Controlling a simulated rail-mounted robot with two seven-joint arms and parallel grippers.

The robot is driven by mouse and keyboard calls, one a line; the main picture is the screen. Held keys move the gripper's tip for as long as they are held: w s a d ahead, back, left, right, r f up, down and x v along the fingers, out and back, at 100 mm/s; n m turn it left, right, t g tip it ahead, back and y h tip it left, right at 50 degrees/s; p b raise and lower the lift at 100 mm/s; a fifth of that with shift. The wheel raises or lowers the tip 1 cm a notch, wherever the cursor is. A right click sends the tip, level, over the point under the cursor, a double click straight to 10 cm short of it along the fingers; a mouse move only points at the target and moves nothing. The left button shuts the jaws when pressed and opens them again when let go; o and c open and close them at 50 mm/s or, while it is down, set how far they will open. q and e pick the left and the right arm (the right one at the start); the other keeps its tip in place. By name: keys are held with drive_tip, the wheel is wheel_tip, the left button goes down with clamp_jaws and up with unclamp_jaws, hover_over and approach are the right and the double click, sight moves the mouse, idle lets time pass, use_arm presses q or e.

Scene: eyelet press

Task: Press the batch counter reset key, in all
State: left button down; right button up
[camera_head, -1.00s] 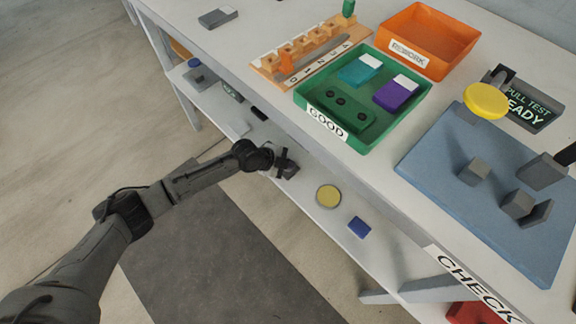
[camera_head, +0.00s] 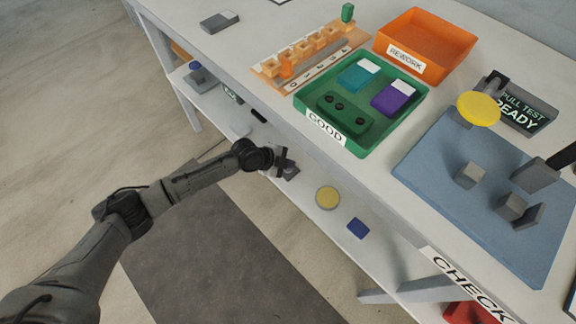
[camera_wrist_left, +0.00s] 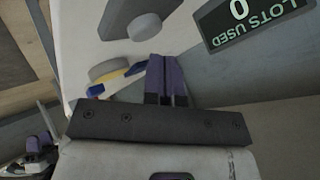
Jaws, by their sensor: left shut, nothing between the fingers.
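My left gripper (camera_head: 287,166) is low at the edge of the lower shelf, under the bench top. In the left wrist view its purple fingers (camera_wrist_left: 167,78) are shut with nothing between them. A dark counter display (camera_wrist_left: 251,20) reads "LOTS USED 0" upside down at the upper right of that view. A grey rounded piece (camera_wrist_left: 145,27) and a pale disc (camera_wrist_left: 105,70) with a yellow and blue strip lie left of the fingers. I cannot tell which part is the reset key, or whether the fingertips touch anything. My right gripper is out of view.
The lower shelf holds a yellow disc (camera_head: 327,197) and a blue block (camera_head: 357,228). Above, the bench carries a green GOOD tray (camera_head: 306,103), an orange REWORK tray (camera_head: 407,38), an orange rack (camera_head: 268,70) and a blue mat (camera_head: 440,190). The bench's front edge overhangs the shelf.

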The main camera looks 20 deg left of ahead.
sight(288, 170)
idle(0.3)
use_arm(q)
drive_tip(key=shift+r+p, duration=2.05)
drive_tip(key=shift+r, duration=0.5)
